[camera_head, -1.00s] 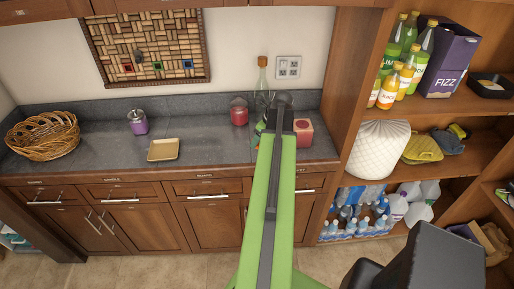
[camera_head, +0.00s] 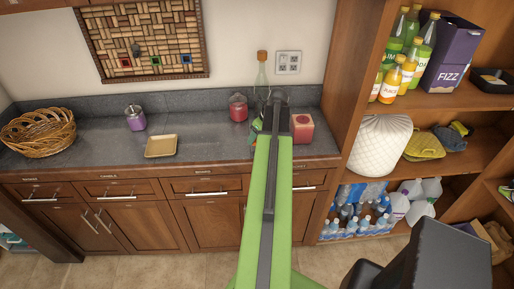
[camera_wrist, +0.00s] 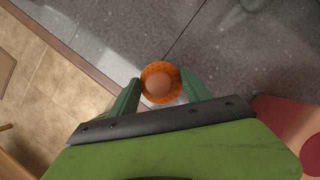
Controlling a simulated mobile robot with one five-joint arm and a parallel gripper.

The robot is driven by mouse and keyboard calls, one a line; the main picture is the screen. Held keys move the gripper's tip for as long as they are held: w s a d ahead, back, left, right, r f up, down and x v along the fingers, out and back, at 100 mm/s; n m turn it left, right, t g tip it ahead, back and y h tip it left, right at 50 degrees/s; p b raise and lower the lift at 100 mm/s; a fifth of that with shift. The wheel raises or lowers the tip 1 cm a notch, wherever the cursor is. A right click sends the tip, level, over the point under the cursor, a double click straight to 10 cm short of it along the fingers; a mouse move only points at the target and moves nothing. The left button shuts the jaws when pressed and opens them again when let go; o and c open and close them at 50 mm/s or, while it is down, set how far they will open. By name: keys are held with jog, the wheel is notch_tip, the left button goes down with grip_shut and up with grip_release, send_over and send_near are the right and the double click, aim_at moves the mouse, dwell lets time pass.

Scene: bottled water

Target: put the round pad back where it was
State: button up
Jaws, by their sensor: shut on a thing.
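My gripper (camera_wrist: 160,88) is shut on a small round orange thing (camera_wrist: 148,74) with a tan, rounded middle. It sits between the two green fingertips, over the grey counter (camera_wrist: 225,55) near its front edge. A whitish patch shows just below it. I cannot tell for sure that this is the round pad. In the head view my gripper (camera_head: 268,128) is mostly hidden behind my green arm, and the held thing cannot be made out. No other round pad is plain on the counter (camera_head: 90,150).
A tan square dish (camera_head: 161,146), purple canister (camera_head: 135,118) and wicker basket (camera_head: 38,135) are left. Shelves (camera_head: 455,150) rise at right.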

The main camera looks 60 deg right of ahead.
jog(key=shift+w+f+b, duration=0.15)
jog(key=shift+f+b, duration=1.95)
jog(key=shift+f, duration=0.1)
jog(key=shift+r, duration=0.2)
jog(key=shift+f, duration=0.1)
jog(key=o, duration=0.7)
jog(key=shift+f, duration=0.1)
jog(key=o, duration=0.5)
jog(key=shift+r+p, duration=0.4)
jog(key=shift+r, duration=0.05)
jog(key=p+v, duration=1)
jog(key=v, duration=0.1)
jog(key=shift+s+r+p, duration=0.2)
jog(key=shift+r+p, duration=0.05)
jog(key=shift+p, duration=0.05)
